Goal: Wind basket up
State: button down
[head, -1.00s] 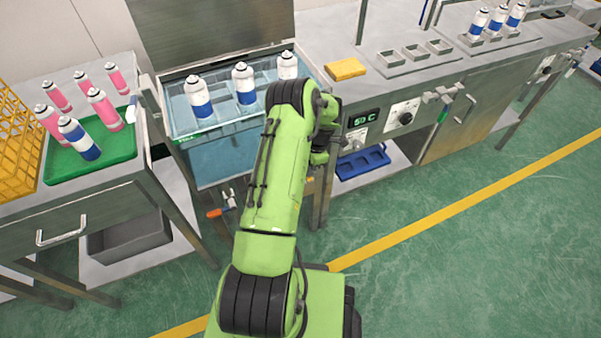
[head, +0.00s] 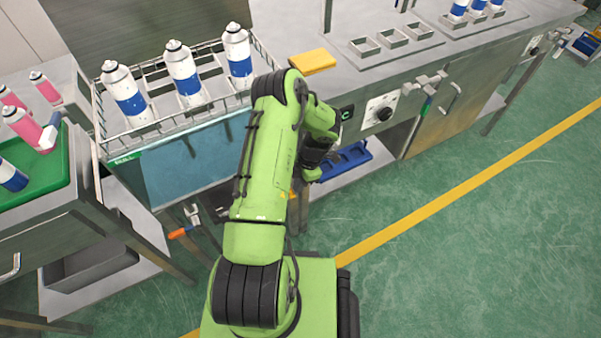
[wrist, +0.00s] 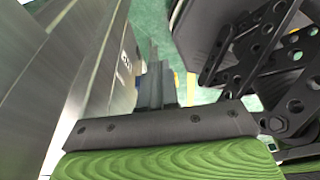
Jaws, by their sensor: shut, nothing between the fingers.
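The wire basket (head: 172,128) stands raised at the top of the water tank (head: 190,165), its mesh sides showing above the tank rim. Three white-and-blue cans stand upright in it: left (head: 125,92), middle (head: 183,73) and right (head: 238,55). My gripper (head: 318,158) is dark, partly hidden behind my green arm, low in front of the bench just right of the tank. In the wrist view its dark linkage (wrist: 245,55) is at the upper right, beside a steel panel; it is shut and empty. No winding handle can be made out.
A yellow sponge (head: 313,61) lies on the bench right of the tank. An orange-handled valve (head: 181,232) sits below the tank. A green tray (head: 45,200) is at the left.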

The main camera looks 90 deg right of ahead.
jog(key=shift+f, duration=0.45)
jog(key=shift+r, duration=0.15)
